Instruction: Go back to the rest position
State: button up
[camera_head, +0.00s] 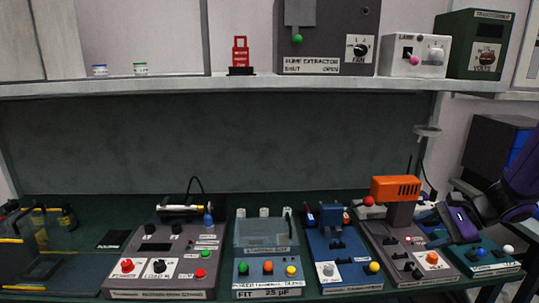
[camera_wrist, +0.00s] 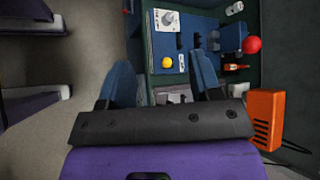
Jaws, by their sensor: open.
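My gripper (camera_wrist: 163,80) shows two blue fingers standing well apart with nothing between them in the wrist view. In the head view, my purple arm reaches in from the right edge, and my gripper (camera_head: 432,212) hangs low over the right end of the bench, beside the orange boxy device (camera_head: 396,188). The fingertips are partly lost against the dark equipment there. The orange device also shows to the right of the gripper in the wrist view (camera_wrist: 265,118).
Several control stations line the bench, including a blue one (camera_head: 343,274), a grey one with red buttons (camera_head: 160,281) and a teal one (camera_head: 501,264). A red ball knob (camera_wrist: 252,45) stands near the orange device. A shelf (camera_head: 230,84) runs above. Grey floor (camera_wrist: 75,100) shows left in the wrist view.

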jog(key=s+a+r+n+h, duration=0.4)
jog(key=s+r+n, duration=0.3)
jog(key=s+r, duration=0.2)
jog(key=s+a+r+n+t+h, duration=0.1)
jog(key=s+a+r+n+h, duration=0.3)
jog(key=s+r+n, duration=0.3)
jog(key=s+r+h, duration=0.1)
jog(key=s+r, duration=0.2)
jog(key=s, duration=0.2)
jog(key=shift+s+a+r+h, duration=0.2)
jog(key=shift+a+h, duration=0.1)
jog(key=shift+a, duration=0.1)
